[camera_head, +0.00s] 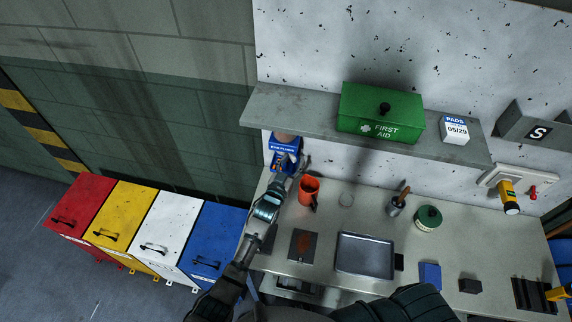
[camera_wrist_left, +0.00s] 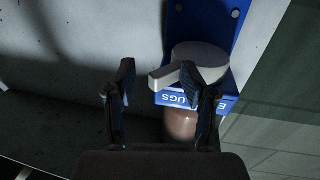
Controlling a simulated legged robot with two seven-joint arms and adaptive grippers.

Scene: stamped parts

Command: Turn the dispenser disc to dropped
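The blue ear plug dispenser (camera_head: 285,152) hangs on the wall at the left end of the bench, just under the shelf. My left gripper (camera_head: 296,172) is raised right in front of it and partly covers it. In the left wrist view the dispenser is upside down, with its round grey disc (camera_wrist_left: 200,56) and the disc's short lever (camera_wrist_left: 164,77). There my left gripper (camera_wrist_left: 158,75) is open, with its fingers apart. The lever appears between the fingertips, nearer the right-hand finger; I cannot tell whether they touch. My right gripper is not in view.
An orange mug (camera_head: 309,190) stands close to the right of my left gripper. The grey shelf (camera_head: 290,116) overhangs the dispenser and holds a green first aid box (camera_head: 380,112). A metal tray (camera_head: 365,256) lies mid-bench. Coloured bins (camera_head: 160,235) stand on the floor at left.

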